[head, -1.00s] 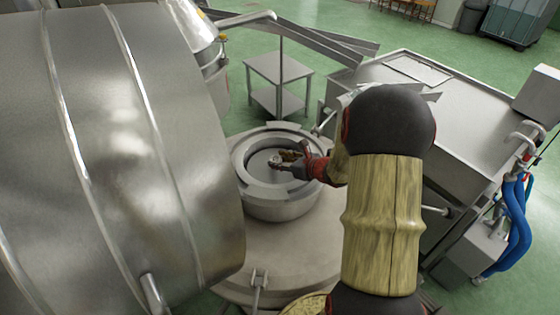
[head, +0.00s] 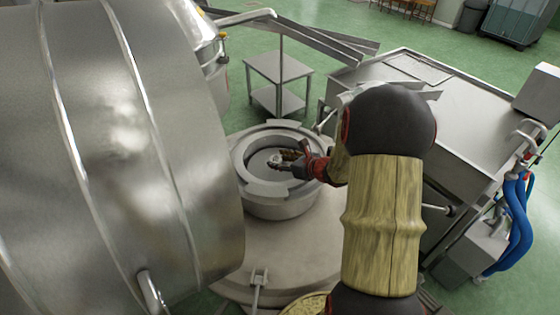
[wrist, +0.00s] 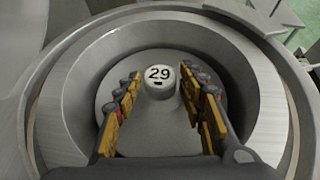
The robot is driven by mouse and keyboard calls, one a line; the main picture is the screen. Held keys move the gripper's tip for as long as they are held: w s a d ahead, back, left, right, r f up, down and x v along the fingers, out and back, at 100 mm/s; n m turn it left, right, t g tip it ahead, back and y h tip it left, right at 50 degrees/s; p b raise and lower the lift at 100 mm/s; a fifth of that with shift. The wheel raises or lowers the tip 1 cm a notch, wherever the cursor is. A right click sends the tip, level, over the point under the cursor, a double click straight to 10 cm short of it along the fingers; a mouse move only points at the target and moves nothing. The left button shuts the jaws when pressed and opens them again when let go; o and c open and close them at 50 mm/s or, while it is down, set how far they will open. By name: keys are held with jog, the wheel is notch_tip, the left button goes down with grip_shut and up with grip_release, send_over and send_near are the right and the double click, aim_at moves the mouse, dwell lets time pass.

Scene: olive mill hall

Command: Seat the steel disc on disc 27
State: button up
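A grey round disc (wrist: 140,133) lies inside a round steel housing (wrist: 58,105) in the wrist view. No number 27 is readable, and I cannot tell whether other discs lie beneath. My gripper (wrist: 163,98) is open, with its yellow and dark fingers apart on either side just in front of the knob. Clear gaps show between the fingers and the knob. In the head view, my gripper (head: 285,161) reaches into the housing (head: 276,203) from the right, with the knob at its fingertips.
A large steel drum (head: 120,150) fills the left of the head view, close to the housing. A steel bench (head: 420,105) stands at the right, with blue hoses (head: 518,230) at its end. A small steel table (head: 278,68) stands behind. Green floor is free at the back.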

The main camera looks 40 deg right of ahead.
jog(key=o, duration=0.3)
jog(key=shift+f, duration=0.1)
jog(key=shift+o, duration=0.2)
jog(key=v, duration=1.2)
